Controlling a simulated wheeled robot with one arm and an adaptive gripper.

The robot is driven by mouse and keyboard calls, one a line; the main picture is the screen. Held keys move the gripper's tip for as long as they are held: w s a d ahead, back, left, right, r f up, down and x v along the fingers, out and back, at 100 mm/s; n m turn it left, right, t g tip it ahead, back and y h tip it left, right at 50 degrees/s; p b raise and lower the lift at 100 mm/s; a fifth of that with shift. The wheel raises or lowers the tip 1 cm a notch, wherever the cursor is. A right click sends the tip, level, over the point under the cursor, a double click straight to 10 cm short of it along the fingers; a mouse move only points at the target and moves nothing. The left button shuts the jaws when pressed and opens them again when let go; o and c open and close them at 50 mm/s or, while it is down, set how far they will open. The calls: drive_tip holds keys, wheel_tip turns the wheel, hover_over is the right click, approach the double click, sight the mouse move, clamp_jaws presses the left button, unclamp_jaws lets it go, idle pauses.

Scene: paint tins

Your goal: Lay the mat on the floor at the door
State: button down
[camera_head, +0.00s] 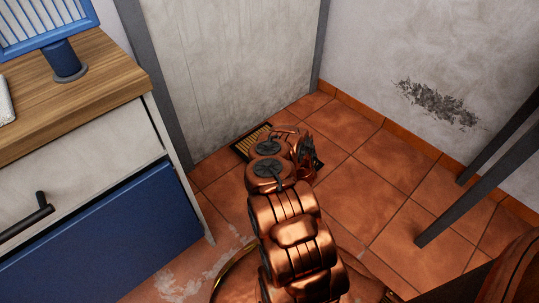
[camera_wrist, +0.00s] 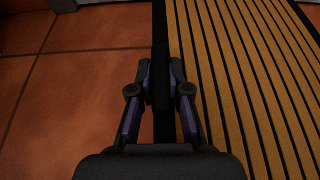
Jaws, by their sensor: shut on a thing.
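The mat (camera_head: 252,142) is tan with dark stripes and a black border. It is level, close to the floor at the foot of the pale door (camera_head: 235,65); I cannot tell whether it touches the tiles. In the wrist view the mat (camera_wrist: 245,90) fills the right side. My gripper (camera_wrist: 161,82) is shut on its black long edge, one finger on each side. In the head view my arm hides much of the mat and the fingertips.
A cabinet with a wooden top (camera_head: 75,90) and blue lower front (camera_head: 110,235) stands at left, bearing a blue-framed object (camera_head: 45,25). Dark legs (camera_head: 480,185) stand at right. The tiled floor (camera_head: 375,165) between is clear.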

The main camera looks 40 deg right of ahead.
drive_tip(key=w+d+b, duration=0.1)
drive_tip(key=d, duration=0.2)
drive_tip(key=w+d+b, duration=0.1)
drive_tip(key=d, duration=0.3)
drive_tip(key=w+d+f, duration=0.1)
drive_tip(key=d, duration=0.2)
drive_tip(key=shift+w+d+b, duration=0.2)
drive_tip(key=shift+d+b, duration=0.05)
drive_tip(key=shift+b, duration=0.15)
drive_tip(key=shift+d+f, duration=0.2)
drive_tip(key=shift+f, duration=0.05)
drive_tip(key=shift+a+f+b, duration=0.1)
drive_tip(key=shift+f+b, duration=0.8)
drive_tip(key=shift+f, duration=0.7)
drive_tip(key=c, duration=1.1)
unclamp_jaws()
drive_tip(key=shift+c, duration=0.2)
